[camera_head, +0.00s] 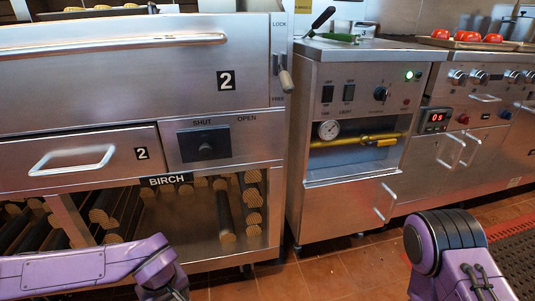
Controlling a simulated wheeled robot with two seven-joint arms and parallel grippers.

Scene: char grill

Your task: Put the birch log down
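Birch logs with dark bark and tan cut ends lie in the open compartment under the BIRCH label (166,180). One log (225,215) lies apart near the middle right, its end facing me. Several logs (253,200) are stacked against the right wall, and more (108,208) lie at the left. My purple left arm enters at lower left and bends down out of the picture; my purple right arm shows at lower right. Both grippers are below the frame, so whether either holds a log is hidden.
The steel grill cabinet (110,65) has a closed drawer (75,160) marked 2 above the logs. A steel control unit (345,205) with a gauge stands to its right. Red items (468,36) sit on the far counter. Tiled floor (340,275) is open between my arms.

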